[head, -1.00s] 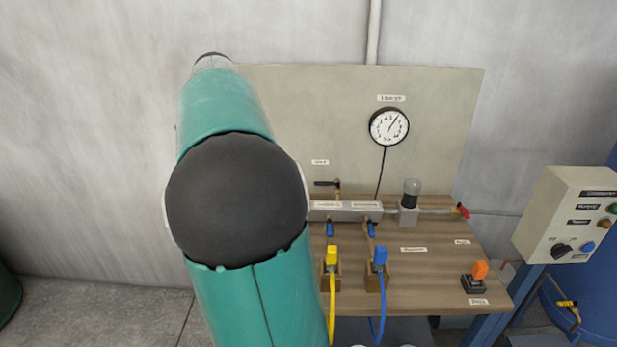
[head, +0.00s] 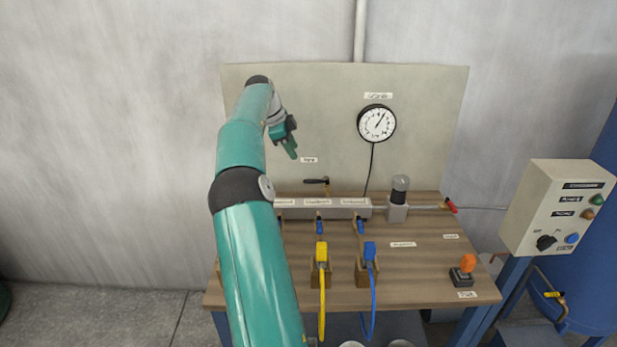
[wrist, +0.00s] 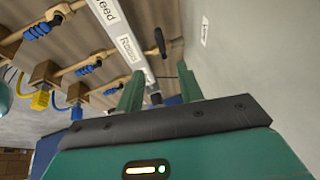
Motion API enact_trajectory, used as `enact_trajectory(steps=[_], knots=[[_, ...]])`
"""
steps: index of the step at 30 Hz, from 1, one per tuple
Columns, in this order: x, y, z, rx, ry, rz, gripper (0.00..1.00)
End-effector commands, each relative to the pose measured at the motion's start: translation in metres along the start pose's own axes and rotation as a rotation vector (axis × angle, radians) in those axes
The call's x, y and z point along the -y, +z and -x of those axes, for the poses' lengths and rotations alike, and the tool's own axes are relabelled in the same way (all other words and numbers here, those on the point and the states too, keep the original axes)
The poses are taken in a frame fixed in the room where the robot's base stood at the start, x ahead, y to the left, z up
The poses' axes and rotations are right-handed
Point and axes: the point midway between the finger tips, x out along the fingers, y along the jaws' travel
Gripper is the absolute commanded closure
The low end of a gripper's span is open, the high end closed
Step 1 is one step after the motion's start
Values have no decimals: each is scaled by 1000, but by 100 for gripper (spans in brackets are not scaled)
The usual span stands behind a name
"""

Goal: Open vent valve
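The vent valve's black lever (head: 317,181) sits on a short brass stem above the grey manifold (head: 345,203), near a small wall label (head: 308,160). The lever lies roughly level. My gripper (head: 291,148) is up and to the left of it, in front of the backboard, pointing down. In the wrist view the black lever (wrist: 160,42) shows beyond the fingertips, with a label (wrist: 205,30) on the board to its right. My gripper (wrist: 160,82) has its two green fingers apart, with nothing held between them and the lever untouched.
Blue-handled valves (head: 319,226) sit in front of the manifold, with yellow (head: 322,252) and blue (head: 370,252) hose connectors in wooden holders. A pressure gauge (head: 377,123) hangs on the backboard (head: 430,110). A filter (head: 399,190), red valve handle (head: 451,206), orange switch (head: 467,263) and control box (head: 560,208) stand right.

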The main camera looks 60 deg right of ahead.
Motion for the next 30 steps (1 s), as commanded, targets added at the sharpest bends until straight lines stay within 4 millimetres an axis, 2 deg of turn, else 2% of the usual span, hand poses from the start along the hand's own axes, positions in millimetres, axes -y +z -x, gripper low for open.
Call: enact_trajectory(steps=[5, 21, 25, 30], knots=[[0, 0, -20, -1, 4, -2, 63], [-1, 0, -120, 0, 2, 0, 63], [0, 0, -132, 0, 1, 0, 63], [0, 0, -137, 0, 0, 0, 63]])
